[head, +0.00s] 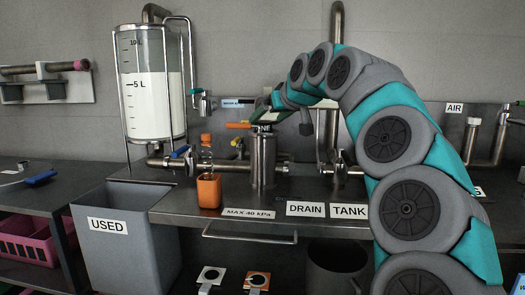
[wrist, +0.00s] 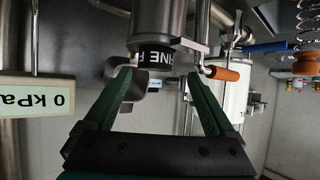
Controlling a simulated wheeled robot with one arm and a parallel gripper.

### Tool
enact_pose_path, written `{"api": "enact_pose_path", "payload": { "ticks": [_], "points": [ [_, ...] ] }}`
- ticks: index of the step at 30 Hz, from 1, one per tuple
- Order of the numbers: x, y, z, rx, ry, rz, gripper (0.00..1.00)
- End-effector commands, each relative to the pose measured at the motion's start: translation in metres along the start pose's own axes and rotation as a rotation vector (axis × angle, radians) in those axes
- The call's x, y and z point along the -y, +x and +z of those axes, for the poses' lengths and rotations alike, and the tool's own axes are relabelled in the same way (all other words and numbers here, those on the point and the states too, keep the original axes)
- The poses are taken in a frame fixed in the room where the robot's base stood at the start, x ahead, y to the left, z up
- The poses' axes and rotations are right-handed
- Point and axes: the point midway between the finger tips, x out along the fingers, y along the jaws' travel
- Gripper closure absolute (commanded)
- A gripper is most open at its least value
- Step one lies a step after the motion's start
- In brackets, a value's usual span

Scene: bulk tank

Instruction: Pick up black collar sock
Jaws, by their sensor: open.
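I cannot make out a black collar sock for certain in either view. My gripper (head: 266,112) is above the upright steel cylinder (head: 263,160) on the bench; my arm partly covers that spot. In the wrist view my gripper (wrist: 159,78) shows two green fingers spread apart, with nothing clearly held between them. I cannot tell whether the fingers touch anything.
An orange-handled lever (wrist: 222,73) is close by the right finger. A grey USED bin (head: 125,235), a pink crate (head: 28,245) and a bulk tank (head: 150,85) are to the left. Pipes rise behind.

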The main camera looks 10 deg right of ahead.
Motion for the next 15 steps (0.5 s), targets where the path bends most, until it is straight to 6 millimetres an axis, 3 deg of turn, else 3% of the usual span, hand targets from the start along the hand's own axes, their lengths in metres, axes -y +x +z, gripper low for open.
{"api": "enact_pose_path", "payload": {
  "ticks": [15],
  "points": [
    [-0.006,0.053,-0.002,0.002,-0.001,-0.002,0.1]
  ]
}}
